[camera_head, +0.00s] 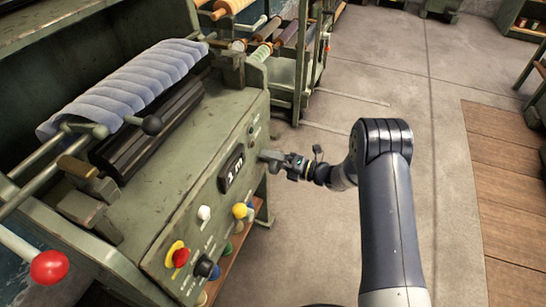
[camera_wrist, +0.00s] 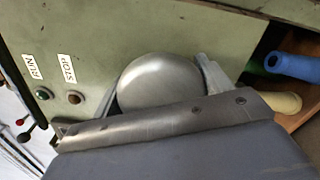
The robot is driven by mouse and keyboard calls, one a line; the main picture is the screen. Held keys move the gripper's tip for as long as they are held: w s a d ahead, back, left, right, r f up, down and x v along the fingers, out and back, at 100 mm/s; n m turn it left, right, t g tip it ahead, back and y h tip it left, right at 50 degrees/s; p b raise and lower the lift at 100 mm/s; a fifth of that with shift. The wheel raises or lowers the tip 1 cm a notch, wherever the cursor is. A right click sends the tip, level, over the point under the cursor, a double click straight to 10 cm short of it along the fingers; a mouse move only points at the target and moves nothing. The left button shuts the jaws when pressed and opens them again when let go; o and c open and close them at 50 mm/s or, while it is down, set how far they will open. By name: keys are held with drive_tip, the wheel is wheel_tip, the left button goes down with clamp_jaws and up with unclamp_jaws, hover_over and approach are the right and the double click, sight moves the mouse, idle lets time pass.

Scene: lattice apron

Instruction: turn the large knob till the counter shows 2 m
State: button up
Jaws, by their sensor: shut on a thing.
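The large knob (camera_wrist: 158,82) is round and grey metal in the wrist view, on the green panel of the machine. My gripper (camera_wrist: 162,90) has one finger on each side of it and is shut on it. In the head view my gripper (camera_head: 270,156) reaches the panel from the right and hides the knob. The counter (camera_head: 232,168) is a dark window left of my gripper in the head view and reads 1 m. It is not seen in the wrist view.
The panel also carries a white knob (camera_head: 204,213), a red button (camera_head: 181,257) on yellow, a yellow knob (camera_head: 240,210) and a black knob (camera_head: 204,267). RUN and STOP labels (camera_wrist: 68,68) sit beside small lamps or buttons. Quilted blue cloth (camera_head: 135,83) lies over the rollers. Floor at right is clear.

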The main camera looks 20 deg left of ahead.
drive_tip(key=shift+m, duration=0.3)
drive_tip(key=o, duration=1)
drive_tip(key=shift+d, duration=0.1)
drive_tip(key=d+p, duration=0.1)
drive_tip(key=d, duration=0.9)
drive_tip(key=shift+s+d, duration=0.35)
drive_tip(key=shift+s, duration=0.05)
drive_tip(key=a, duration=0.7)
drive_tip(key=w+a+b, duration=0.1)
drive_tip(key=a, duration=0.3)
